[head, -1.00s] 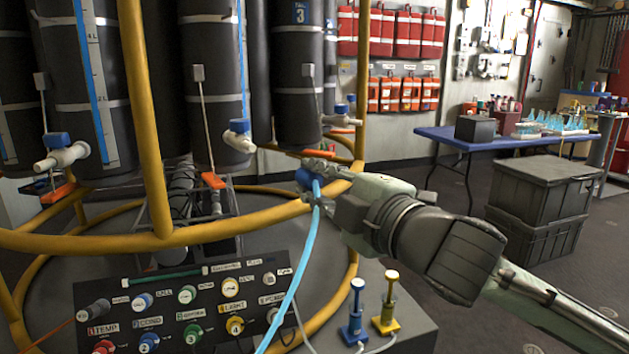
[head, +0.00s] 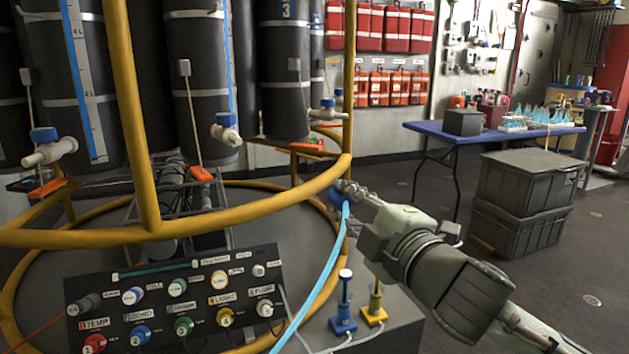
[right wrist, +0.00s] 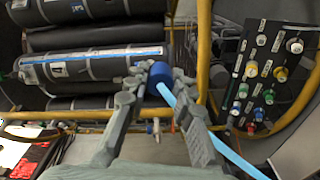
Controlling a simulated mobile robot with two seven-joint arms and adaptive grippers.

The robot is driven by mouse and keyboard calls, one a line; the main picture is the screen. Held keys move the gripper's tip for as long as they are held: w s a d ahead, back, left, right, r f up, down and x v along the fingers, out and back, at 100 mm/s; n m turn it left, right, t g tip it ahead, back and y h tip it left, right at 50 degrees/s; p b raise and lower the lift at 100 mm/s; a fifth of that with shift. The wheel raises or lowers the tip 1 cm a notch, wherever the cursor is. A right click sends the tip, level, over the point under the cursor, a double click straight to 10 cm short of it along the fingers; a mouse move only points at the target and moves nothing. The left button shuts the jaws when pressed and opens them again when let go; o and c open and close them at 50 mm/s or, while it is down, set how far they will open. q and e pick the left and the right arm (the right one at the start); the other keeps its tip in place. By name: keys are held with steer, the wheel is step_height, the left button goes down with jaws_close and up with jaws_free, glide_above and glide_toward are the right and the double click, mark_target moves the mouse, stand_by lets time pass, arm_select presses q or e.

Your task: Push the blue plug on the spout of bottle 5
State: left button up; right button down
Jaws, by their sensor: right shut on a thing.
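My right gripper (head: 346,192) is shut on the blue plug (head: 343,203), from which a light blue hose (head: 325,265) hangs down. In the right wrist view the gripper's fingers (right wrist: 160,82) clasp the plug (right wrist: 157,70) on both sides. The plug is beside the yellow ring rail, apart from any spout. Dark bottles stand in the rack, with white spouts bearing blue parts at the left (head: 48,152), middle (head: 230,135) and right (head: 326,113). One bottle (head: 285,75) shows a 3, another in the right wrist view (right wrist: 85,67) a 4. I cannot make out a 5. My left gripper is not in view.
The yellow rail (head: 250,217) and its posts stand between me and the bottles. A labelled connector panel (head: 185,300) and two small plungers, blue (head: 344,310) and yellow (head: 375,305), are in front. Dark crates (head: 520,205) and a blue table (head: 490,138) are at right.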

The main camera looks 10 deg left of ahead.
steer(key=d+f+m+t+h, duration=0.3)
steer(key=d+f+m+h, duration=0.3)
steer(key=d+f, duration=0.8)
steer(key=s+d+f+m+t+h, duration=0.1)
steer(key=s+d+f+h, duration=0.4)
steer(key=d, duration=0.7)
steer(key=s+f, duration=0.2)
steer(key=s, duration=0.1)
steer(key=shift+s+d+m, duration=0.25)
steer(key=shift+s+m, duration=0.05)
